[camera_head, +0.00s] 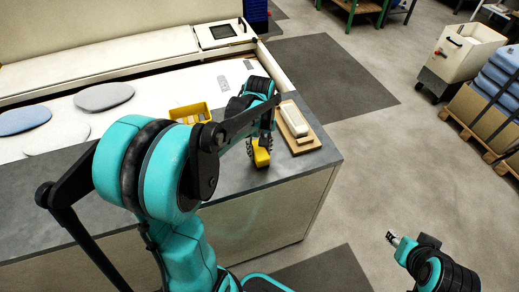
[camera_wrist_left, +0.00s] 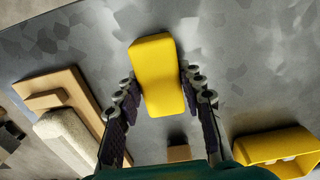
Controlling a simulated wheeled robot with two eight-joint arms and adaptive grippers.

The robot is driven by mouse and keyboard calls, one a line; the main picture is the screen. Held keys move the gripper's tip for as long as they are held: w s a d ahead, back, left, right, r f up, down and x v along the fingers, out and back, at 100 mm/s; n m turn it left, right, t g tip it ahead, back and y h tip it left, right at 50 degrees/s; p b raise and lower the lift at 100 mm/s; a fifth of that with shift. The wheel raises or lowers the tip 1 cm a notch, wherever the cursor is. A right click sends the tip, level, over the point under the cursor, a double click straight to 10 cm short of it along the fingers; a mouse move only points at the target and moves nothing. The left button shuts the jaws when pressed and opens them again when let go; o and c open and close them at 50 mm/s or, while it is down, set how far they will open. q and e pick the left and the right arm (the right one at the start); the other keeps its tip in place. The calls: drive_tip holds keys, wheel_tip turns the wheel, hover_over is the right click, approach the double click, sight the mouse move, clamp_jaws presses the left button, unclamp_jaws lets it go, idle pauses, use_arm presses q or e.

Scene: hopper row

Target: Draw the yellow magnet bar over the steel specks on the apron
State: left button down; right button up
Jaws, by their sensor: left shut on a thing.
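The yellow magnet bar (camera_head: 261,157) is at my left gripper over the grey apron (camera_head: 232,181), near its right end. In the left wrist view the bar (camera_wrist_left: 158,75) sits between the two dark fingers of my left gripper (camera_wrist_left: 157,97), which is shut on it. I cannot tell whether the bar touches the apron. The apron (camera_wrist_left: 235,60) shows darker mottled patches in the wrist view; I cannot make out separate steel specks. My right gripper (camera_head: 393,239) is low at the right, away from the counter, and its fingers are too small to read.
A wooden board (camera_head: 309,146) with a pale block (camera_head: 294,120) lies right of the bar. A yellow bin (camera_head: 190,113) stands behind and left. Flat pads (camera_head: 103,97) lie further left. The apron's right edge is close; a cart (camera_head: 461,57) stands far right.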

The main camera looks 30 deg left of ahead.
sight(259, 149)
use_arm(q)
drive_tip(key=shift+r+p, duration=2.45)
drive_tip(key=shift+r, duration=0.6)
drive_tip(key=shift+f, duration=0.15)
